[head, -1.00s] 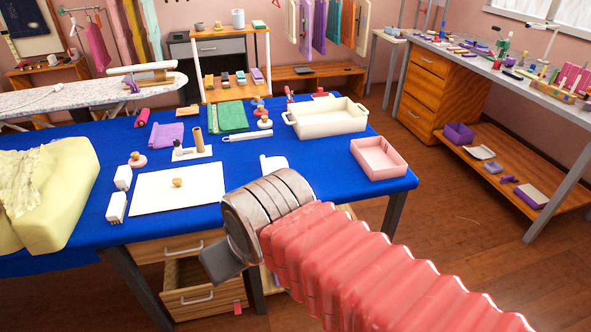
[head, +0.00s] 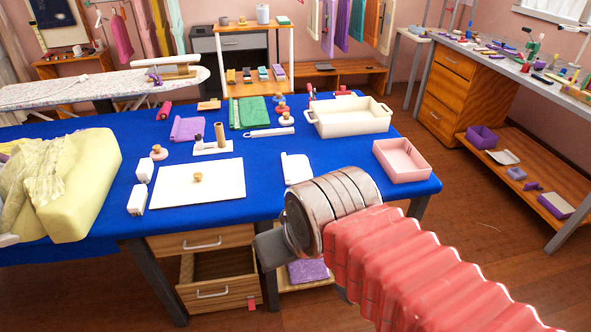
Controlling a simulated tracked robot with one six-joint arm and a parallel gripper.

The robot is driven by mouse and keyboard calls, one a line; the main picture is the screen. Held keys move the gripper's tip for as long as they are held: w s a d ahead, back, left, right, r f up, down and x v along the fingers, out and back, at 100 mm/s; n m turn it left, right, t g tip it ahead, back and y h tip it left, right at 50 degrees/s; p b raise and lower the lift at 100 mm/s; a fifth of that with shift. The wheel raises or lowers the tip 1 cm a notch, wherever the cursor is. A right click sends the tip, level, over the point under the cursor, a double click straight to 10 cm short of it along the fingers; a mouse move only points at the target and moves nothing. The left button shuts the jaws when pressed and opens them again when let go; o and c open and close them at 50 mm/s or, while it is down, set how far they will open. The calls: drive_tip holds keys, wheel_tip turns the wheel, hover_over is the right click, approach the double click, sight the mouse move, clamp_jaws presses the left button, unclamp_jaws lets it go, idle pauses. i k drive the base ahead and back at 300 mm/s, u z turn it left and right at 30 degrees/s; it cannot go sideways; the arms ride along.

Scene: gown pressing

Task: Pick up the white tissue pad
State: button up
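A flat white piece (head: 297,168), which looks like the tissue pad, lies on the blue-covered table (head: 262,204) near its front edge. It is right of a white board (head: 220,190) with a small wooden knob on it. My gripper (head: 270,250) shows only as a dark grey part at the end of my metal wrist, in front of the table edge and below the pad in the picture. It appears apart from the pad. Its fingertips are hidden or turned away, so I cannot see whether it is open or holds anything.
A cream tray (head: 350,124) and a pink tray (head: 403,168) stand at the table's right. Two white blocks (head: 137,200) and a yellow cushion (head: 85,180) are at the left. An open drawer (head: 222,288) sticks out below the table.

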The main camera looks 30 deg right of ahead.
sight(297, 169)
drive_tip(key=u, duration=0.05)
drive_tip(key=i, duration=1)
drive_tip(key=z, duration=0.05)
